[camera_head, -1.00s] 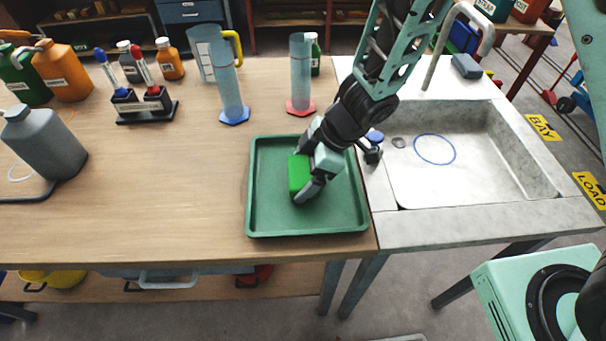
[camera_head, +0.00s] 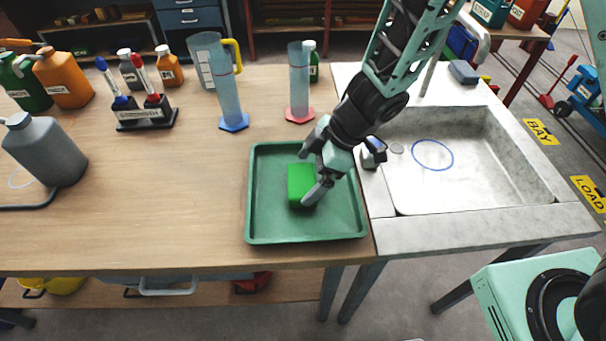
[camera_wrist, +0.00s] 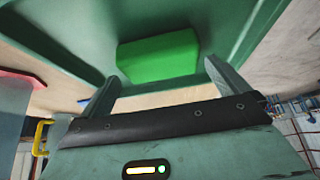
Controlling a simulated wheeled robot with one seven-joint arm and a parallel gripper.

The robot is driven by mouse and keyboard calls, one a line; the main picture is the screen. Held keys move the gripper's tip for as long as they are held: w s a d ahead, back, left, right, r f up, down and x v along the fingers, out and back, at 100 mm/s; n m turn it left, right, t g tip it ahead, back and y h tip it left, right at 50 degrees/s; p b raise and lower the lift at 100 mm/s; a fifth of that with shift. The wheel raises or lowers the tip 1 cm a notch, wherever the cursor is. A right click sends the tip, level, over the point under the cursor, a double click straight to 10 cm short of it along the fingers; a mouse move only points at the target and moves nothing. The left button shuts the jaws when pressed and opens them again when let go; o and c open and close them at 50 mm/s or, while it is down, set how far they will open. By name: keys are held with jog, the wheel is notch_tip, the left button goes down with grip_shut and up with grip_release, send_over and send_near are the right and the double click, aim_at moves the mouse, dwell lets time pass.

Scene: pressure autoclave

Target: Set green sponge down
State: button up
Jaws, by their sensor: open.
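The green sponge (camera_head: 300,184) is a bright green block in the green tray (camera_head: 262,226) on the workbench. In the wrist view the sponge (camera_wrist: 158,56) lies just beyond my fingertips, inside the tray. My gripper (camera_head: 312,178) is over the tray at the sponge's right side, with its fingers apart. In the wrist view my gripper (camera_wrist: 160,82) is open, and the sponge does not appear clamped between the fingers. Whether a finger still touches the sponge I cannot tell. My fingers hide part of its right side in the head view.
A sink (camera_head: 470,165) is right of the tray. Behind the tray stand a blue-based cylinder (camera_head: 230,100), a red-based cylinder (camera_head: 299,85) and a beaker (camera_head: 208,60). A marker rack (camera_head: 147,113) and a grey bottle (camera_head: 45,150) stand left. The bench left of the tray is clear.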

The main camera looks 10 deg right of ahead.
jog(key=d+r+m+t+h+p, duration=0.1)
jog(key=d+r+m+t+h, duration=0.15)
jog(key=r, duration=0.55)
jog(key=d+r+m+t+h+p, duration=0.15)
jog(key=d+r+m, duration=0.25)
jog(key=r, duration=0.4)
jog(key=s+d+r+m+g, duration=0.1)
jog(key=s+g, duration=0.1)
jog(key=s, duration=0.7)
jog(key=s+d+r+m+g+h, duration=0.1)
jog(key=s+m+g, duration=0.1)
jog(key=s, duration=0.7)
jog(key=shift+r, duration=0.15)
